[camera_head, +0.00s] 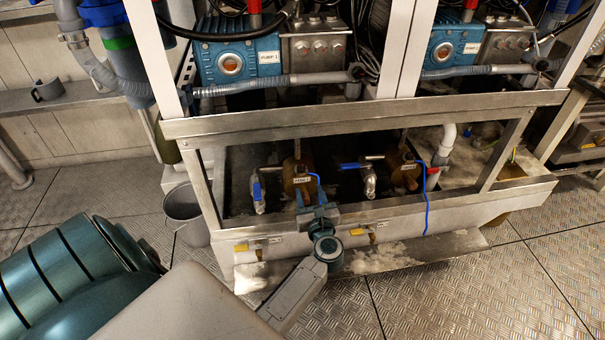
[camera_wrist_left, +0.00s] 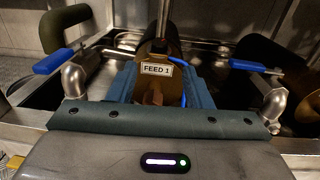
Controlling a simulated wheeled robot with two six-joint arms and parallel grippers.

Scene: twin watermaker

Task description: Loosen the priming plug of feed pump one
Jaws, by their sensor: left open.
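Feed pump one (camera_head: 296,170), a brown bronze-coloured body with a "FEED 1" label, sits in the dark sump behind the frame's front rail. In the left wrist view its body (camera_wrist_left: 158,92) and label show straight ahead, between my two fingers. My left gripper (camera_head: 316,204) is open and reaches over the front rail at the pump. In the left wrist view the fingers of my left gripper (camera_wrist_left: 160,80) stand either side of the pump's front; I cannot tell if they touch it. I cannot make out the priming plug clearly. My right gripper is not in view.
Blue-handled valves stand left (camera_head: 258,192) and right (camera_head: 369,180) of the pump. A second feed pump (camera_head: 403,168) stands further right. The metal front rail (camera_head: 440,203) runs below. A bucket (camera_head: 184,214) stands on the floor at left. Floor at right is clear.

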